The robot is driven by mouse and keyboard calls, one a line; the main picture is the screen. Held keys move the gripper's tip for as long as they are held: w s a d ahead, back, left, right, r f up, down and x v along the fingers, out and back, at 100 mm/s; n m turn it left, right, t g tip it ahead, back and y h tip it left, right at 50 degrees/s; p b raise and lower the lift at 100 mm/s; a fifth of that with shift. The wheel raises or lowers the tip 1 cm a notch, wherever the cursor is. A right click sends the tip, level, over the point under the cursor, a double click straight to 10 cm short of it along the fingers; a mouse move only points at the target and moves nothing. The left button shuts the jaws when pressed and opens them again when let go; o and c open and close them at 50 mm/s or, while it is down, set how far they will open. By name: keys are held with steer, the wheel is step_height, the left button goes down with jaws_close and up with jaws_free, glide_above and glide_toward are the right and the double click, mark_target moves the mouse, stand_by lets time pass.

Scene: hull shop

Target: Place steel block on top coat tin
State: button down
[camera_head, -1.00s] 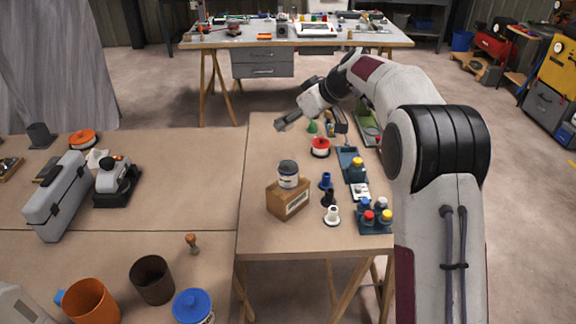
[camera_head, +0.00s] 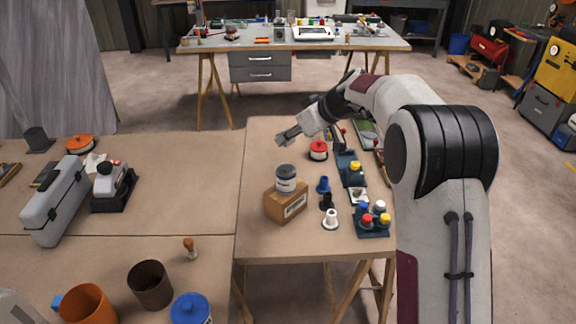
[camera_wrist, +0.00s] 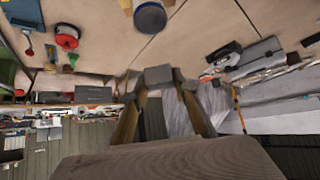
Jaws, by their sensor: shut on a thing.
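The tin (camera_head: 286,184), which I take for the top coat tin, has a dark lid and a pale label. It stands upright on a brown box (camera_head: 284,205) on the right-hand table. My gripper (camera_head: 291,136) is shut on a small grey block, the steel block (camera_head: 282,139), and holds it in the air beyond the tin, apart from it. In the wrist view the steel block (camera_wrist: 158,75) sits between the two fingertips. The tin's dark lid (camera_wrist: 150,17) shows at the top of that view.
A red spool (camera_head: 318,150), a blue funnel-like piece (camera_head: 323,185), a white one (camera_head: 331,219) and a tray of coloured caps (camera_head: 373,222) stand right of the tin. The table left of the box is bare. A grey toolbox (camera_head: 57,201) lies on the left table.

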mark_target(290, 144)
steer(key=shift+f, duration=2)
steer(key=shift+f, duration=2.5)
steer(key=shift+f, duration=0.1)
steer(key=c, duration=1.6)
jaws_free()
steer(key=shift+v, duration=6.1)
